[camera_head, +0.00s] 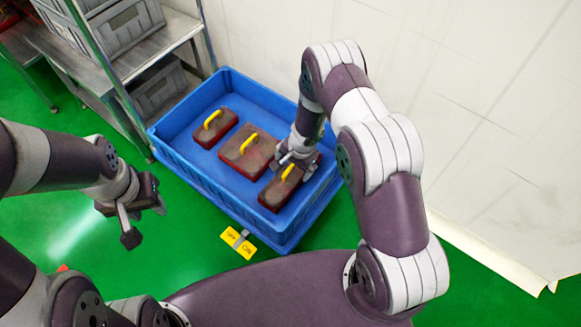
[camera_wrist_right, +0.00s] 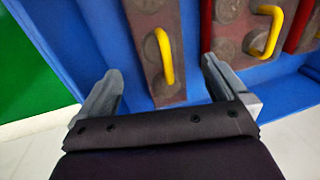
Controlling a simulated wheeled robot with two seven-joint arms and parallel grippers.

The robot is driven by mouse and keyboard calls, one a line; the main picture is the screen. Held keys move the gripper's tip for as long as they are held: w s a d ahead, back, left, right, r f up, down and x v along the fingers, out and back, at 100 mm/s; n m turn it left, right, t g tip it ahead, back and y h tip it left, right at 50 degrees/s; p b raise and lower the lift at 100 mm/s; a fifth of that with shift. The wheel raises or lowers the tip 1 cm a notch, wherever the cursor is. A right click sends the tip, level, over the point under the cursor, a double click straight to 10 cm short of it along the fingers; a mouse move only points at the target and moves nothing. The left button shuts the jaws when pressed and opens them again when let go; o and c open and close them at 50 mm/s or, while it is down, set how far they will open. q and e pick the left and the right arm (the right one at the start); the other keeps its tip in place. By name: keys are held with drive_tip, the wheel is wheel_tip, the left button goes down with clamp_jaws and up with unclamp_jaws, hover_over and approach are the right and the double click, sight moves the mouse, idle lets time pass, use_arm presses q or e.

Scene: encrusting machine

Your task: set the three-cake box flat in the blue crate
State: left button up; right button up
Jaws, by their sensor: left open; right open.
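A narrow dark-red box with a grey-brown top and a yellow handle (camera_head: 276,193) lies in the right end of the blue crate (camera_head: 207,196), looking flat on its floor. In the right wrist view, round cakes in a single row show on this box (camera_wrist_right: 154,60), which fits the three-cake box. My right gripper (camera_head: 297,162) is at the box's far part, just above it. Its open fingers (camera_wrist_right: 160,72) stand either side of the box and handle, with gaps visible. My left gripper (camera_head: 146,223) is open and empty, outside the crate on the left.
A wider box (camera_head: 246,153) and a smaller box (camera_head: 214,128), both with yellow handles, lie left of it in the crate. A metal shelf (camera_head: 150,55) with grey crates stands behind left. A yellow sign (camera_head: 237,243) is at the crate's front. A white wall is behind.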

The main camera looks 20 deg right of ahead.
wheel_tip(320, 180, up, 16)
drive_tip(key=s+f+n+p, duration=0.1)
drive_tip(key=s+n, duration=0.2)
drive_tip(key=n, duration=0.1)
drive_tip(key=s+d+r+n+h, duration=0.1)
drive_tip(key=s+d+r+n, duration=0.2)
drive_tip(key=s+r, duration=1.1)
drive_tip(key=n, duration=0.3)
drive_tip(key=shift+s+n, duration=0.25)
drive_tip(key=shift+n, duration=0.05)
